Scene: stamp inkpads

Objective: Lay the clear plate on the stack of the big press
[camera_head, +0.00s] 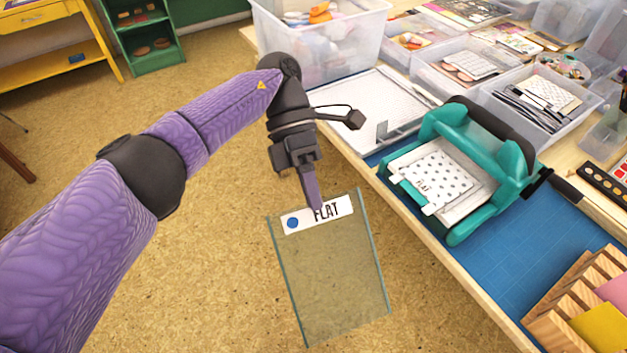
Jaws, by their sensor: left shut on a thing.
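The clear plate (335,280) is a see-through sheet with a white label reading "FLAT" and a blue dot at its top edge. My left gripper (313,202) is shut on the plate at that labelled edge. The plate hangs tilted over the open floor, in front of the table edge and apart from the press. The big press (520,150) is teal with a dark top bar and stands on the blue mat. Its stack (436,182) is a pale layered bed with a dotted white sheet and a small "FLAT" mark. My right gripper is not in view.
A paper trimmer (350,100) lies left of the press. Clear bins (320,45) stand behind it. A wooden rack (570,300) with coloured cards is at the lower right. The blue mat (500,250) is bare in front of the press.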

